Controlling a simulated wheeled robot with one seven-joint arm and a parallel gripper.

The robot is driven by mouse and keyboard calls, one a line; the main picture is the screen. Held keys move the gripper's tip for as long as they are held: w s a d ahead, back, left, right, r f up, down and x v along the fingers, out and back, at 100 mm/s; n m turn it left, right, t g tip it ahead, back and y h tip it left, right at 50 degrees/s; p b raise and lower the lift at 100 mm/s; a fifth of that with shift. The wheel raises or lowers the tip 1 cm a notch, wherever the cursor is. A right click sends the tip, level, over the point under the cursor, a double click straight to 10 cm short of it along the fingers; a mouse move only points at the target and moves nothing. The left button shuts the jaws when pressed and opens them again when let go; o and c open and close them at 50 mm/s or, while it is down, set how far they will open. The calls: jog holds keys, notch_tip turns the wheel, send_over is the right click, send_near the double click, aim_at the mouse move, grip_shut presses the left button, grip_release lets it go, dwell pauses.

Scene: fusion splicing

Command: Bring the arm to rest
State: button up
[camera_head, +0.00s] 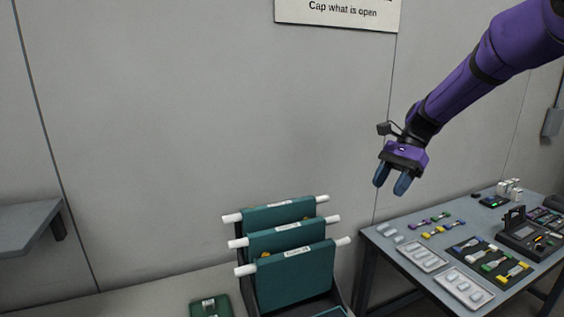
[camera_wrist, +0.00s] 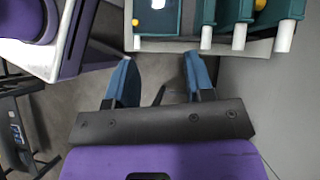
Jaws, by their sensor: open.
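My gripper (camera_head: 392,180) hangs from my purple arm in the upper right of the head view, fingers pointing down. It is in the air above the gap between the rack of teal panels and the work table. In the wrist view my gripper (camera_wrist: 160,82) shows two blue fingers spread apart with nothing between them.
Teal panels (camera_head: 290,240) with white rods stand in a rack at lower centre. A table (camera_head: 383,243) at right bears trays, coloured connectors and a dark splicing device (camera_head: 525,236). A grey shelf (camera_head: 28,222) is at left. A wall sign (camera_head: 340,12) hangs above.

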jog(key=s+d+r+n+t+h, duration=0.1)
jog(key=s+r+n+t+h, duration=0.2)
jog(key=s, duration=0.5)
jog(key=s+d+r+n+t+h, duration=0.1)
jog(key=s+r+n, duration=0.1)
jog(key=s+r, duration=0.4)
jog(key=s+d+n+t+h, duration=0.1)
jog(key=s+n+t, duration=0.2)
jog(key=s, duration=0.5)
jog(key=s+d+f+n+t+h, duration=0.1)
jog(key=s+d+n+t, duration=0.1)
jog(key=s, duration=0.5)
jog(key=shift+s+d+f+n+t, duration=0.15)
jog(key=shift+s+n+t, duration=0.25)
jog(key=shift+n, duration=0.3)
jog(key=shift+w, duration=0.15)
